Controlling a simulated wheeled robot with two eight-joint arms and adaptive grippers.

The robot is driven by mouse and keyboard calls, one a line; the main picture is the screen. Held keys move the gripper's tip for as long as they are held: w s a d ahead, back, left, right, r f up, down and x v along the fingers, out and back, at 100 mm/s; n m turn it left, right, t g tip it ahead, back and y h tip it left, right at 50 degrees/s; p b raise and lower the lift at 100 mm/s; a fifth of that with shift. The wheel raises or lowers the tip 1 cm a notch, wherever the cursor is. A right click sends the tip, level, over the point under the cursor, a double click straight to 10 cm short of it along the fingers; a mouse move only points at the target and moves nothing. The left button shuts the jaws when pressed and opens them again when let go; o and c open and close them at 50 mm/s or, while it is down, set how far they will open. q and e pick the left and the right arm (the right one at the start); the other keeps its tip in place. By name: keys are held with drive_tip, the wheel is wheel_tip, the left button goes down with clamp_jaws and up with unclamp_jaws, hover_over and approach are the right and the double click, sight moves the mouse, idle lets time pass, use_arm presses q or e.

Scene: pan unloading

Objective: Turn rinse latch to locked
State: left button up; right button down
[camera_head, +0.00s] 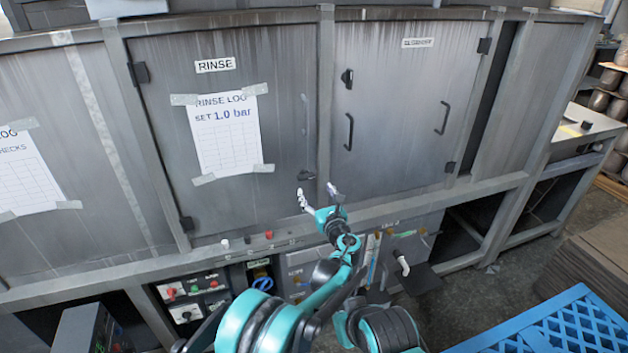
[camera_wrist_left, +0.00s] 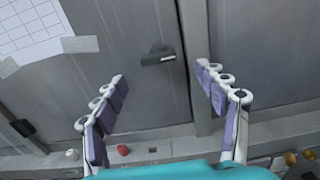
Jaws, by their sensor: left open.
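The rinse latch (camera_head: 306,176) is a small dark lever at the lower right edge of the grey door labelled RINSE (camera_head: 215,65). It also shows in the left wrist view (camera_wrist_left: 158,56), where its lever lies roughly level and points right toward the door frame. My left gripper (camera_head: 318,193) is open and empty, just below the latch in the head view. In the left wrist view its fingers (camera_wrist_left: 160,75) spread to either side, with the latch beyond them and between them. No contact with the latch shows. My right gripper is not in view.
A taped rinse log sheet (camera_head: 228,135) hangs on the rinse door. A second door (camera_head: 400,110) with handles stands to the right. A ledge with small knobs (camera_head: 268,234) runs below the doors, above control panels (camera_head: 190,290). A blue crate (camera_head: 560,325) is at lower right.

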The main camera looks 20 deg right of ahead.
sight(307, 178)
use_arm(q)
drive_tip(key=w, duration=0.2)
drive_tip(key=w+b, duration=0.1)
drive_tip(key=w, duration=0.1)
drive_tip(key=w+b, duration=0.1)
drive_tip(key=w, duration=0.1)
drive_tip(key=shift+w+a, duration=0.2)
drive_tip(key=shift+a, duration=0.05)
drive_tip(key=shift+w, duration=0.4)
drive_tip(key=c, duration=1.2)
